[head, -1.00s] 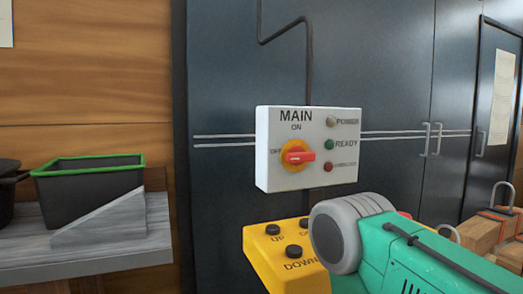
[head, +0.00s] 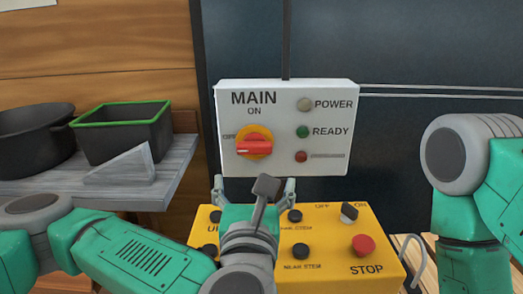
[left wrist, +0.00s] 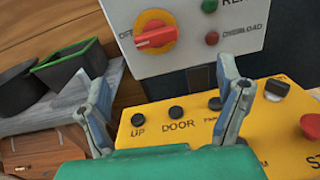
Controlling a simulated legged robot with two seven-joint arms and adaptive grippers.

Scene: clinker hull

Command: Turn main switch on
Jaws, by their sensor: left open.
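The main switch is a red handle on a round yellow-orange base (head: 254,145), on the left of a white panel marked MAIN (head: 335,90). Its handle lies level, in line with the OFF label at its left; ON is printed above. It also shows in the left wrist view (left wrist: 157,37). My left gripper (head: 254,187) is open and empty, its two fingers apart just below the switch in the picture, not touching it. It also shows in the left wrist view (left wrist: 160,73). My right arm shows at the right, but its gripper is out of view.
A yellow control box (head: 330,265) with black buttons, a small toggle and a red STOP button (head: 363,245) sits below the panel, partly behind my left gripper. A grey shelf (head: 170,175) at the left holds a black bin with a green rim (head: 120,135) and a black pot (head: 32,140).

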